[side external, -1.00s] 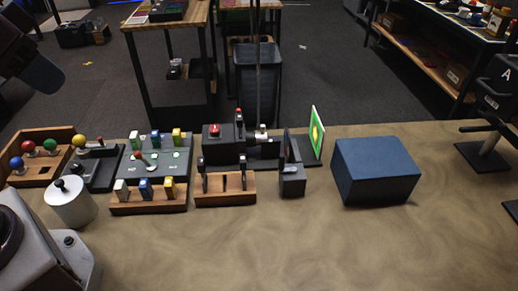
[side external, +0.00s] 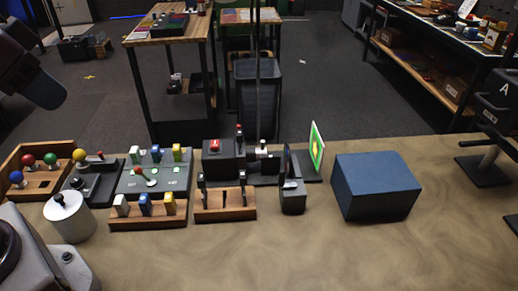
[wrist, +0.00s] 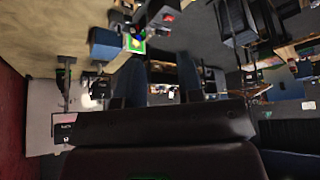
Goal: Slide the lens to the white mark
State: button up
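A small optical setup stands near the back edge of the table in the side view. It has a dark rail (side external: 266,172), a thin dark upright panel (side external: 287,161) that may be the lens, and a green screen (side external: 317,150) with a yellow-orange shape at the right end. A black block (side external: 292,197) stands at the panel's foot. I cannot make out the white mark. In the wrist view my gripper (wrist: 160,82) shows two dark fingers apart with nothing between them.
A blue box (side external: 376,187) stands right of the screen. A wooden lever stand (side external: 225,208), a wooden block stand (side external: 148,220), a button box (side external: 217,161), a grey panel (side external: 155,178) and a white canister (side external: 70,218) stand left. The table's front middle is clear.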

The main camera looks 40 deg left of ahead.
jog(key=shift+o, duration=0.5)
jog(key=m+g, duration=0.5)
jog(key=m, duration=0.6)
send_near(263, 141)
jog(key=f, duration=1)
jog(key=shift+w, duration=0.2)
